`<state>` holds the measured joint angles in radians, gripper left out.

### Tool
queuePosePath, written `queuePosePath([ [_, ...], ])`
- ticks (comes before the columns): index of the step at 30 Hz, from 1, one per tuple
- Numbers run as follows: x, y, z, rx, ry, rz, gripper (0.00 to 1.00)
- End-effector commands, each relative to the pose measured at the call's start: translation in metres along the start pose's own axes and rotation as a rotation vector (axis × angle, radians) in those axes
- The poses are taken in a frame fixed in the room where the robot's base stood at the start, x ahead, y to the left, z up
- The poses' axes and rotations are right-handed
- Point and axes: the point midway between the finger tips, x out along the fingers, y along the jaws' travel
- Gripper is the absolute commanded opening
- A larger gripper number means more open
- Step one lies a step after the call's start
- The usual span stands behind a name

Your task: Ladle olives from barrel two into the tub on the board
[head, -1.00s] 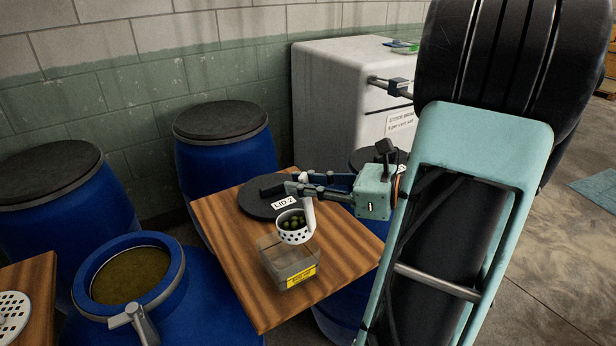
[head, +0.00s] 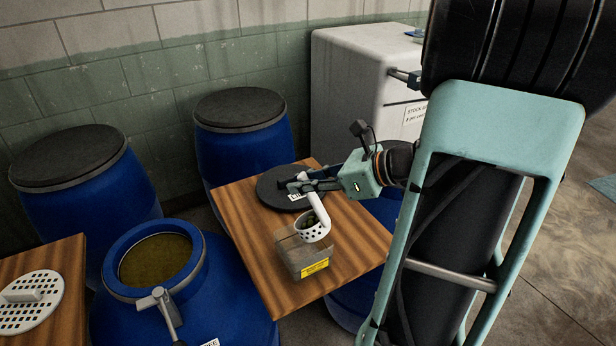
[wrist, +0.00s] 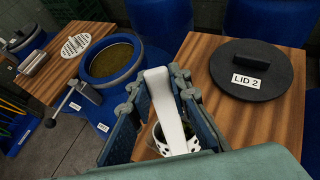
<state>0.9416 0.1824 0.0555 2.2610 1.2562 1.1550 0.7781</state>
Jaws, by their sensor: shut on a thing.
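My gripper (head: 300,184) is shut on the handle of a white perforated ladle (head: 313,228). The ladle's cup holds dark green olives and hangs over the clear tub (head: 296,262), tilted a little. The tub has a yellow label and stands on the wooden board (head: 345,240). In the wrist view the white ladle (wrist: 165,100) stands between the fingers, and its cup is partly hidden. An open blue barrel (head: 190,262) with brownish-green contents stands at left; its label is only partly legible in the head view. I cannot tell from these views whether olives lie in the tub.
A round black lid marked LID 2 (wrist: 252,70) lies on the board behind the ladle. A white perforated disc (head: 30,300) lies on another wooden board at left. Closed blue barrels (head: 240,140) stand along the wall, with a white cabinet (head: 355,90) at right.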

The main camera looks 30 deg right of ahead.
Motion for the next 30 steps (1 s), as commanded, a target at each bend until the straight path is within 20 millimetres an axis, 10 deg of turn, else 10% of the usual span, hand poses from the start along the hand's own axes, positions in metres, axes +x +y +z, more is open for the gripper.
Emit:
queuePosePath([
  [30, 0.029, 0.000, 0.005, 0.000, 0.246, 0.003, 0.00],
])
